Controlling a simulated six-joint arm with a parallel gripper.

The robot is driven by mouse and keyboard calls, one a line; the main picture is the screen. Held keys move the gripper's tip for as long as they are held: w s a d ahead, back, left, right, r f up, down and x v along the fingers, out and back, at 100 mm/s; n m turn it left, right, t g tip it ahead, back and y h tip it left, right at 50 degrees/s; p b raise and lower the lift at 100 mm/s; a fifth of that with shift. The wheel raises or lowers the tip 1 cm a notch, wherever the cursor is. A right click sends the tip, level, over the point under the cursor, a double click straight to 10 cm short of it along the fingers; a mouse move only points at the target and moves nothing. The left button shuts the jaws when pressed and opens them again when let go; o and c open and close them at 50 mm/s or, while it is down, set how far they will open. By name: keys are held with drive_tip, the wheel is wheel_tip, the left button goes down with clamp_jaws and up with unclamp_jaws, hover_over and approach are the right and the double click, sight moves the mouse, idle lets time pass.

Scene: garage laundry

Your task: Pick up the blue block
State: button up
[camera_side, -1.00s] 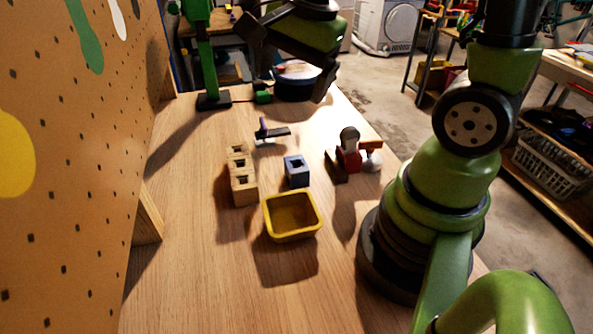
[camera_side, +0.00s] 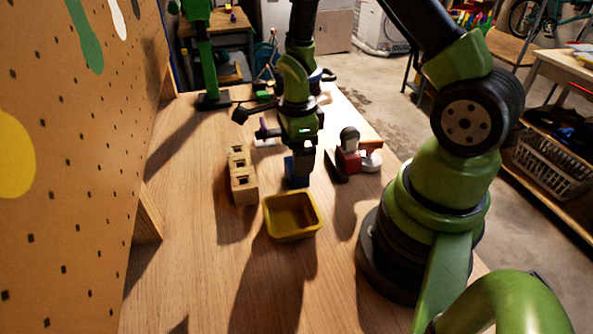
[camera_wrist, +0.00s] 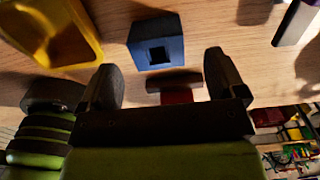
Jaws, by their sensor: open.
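The blue block (camera_wrist: 155,42), with a square hole in it, rests on the wooden table. In the side view the blue block (camera_side: 291,180) is partly hidden by my gripper (camera_side: 303,162), which is right above or around its top; I cannot tell which. In the wrist view my gripper (camera_wrist: 162,76) is open.
A yellow bin (camera_side: 292,216) stands just in front of the block. A wooden holder (camera_side: 241,175) with square holes is to its left. A red and dark object (camera_side: 349,158) and a white round thing (camera_side: 371,160) stand to its right. The pegboard (camera_side: 65,160) borders the left side.

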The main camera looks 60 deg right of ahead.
sight(295, 182)
drive_tip(key=shift+a+f, duration=0.15)
drive_tip(key=shift+f, duration=2.15)
drive_tip(key=c, duration=1)
drive_tip(key=shift+r, duration=0.15)
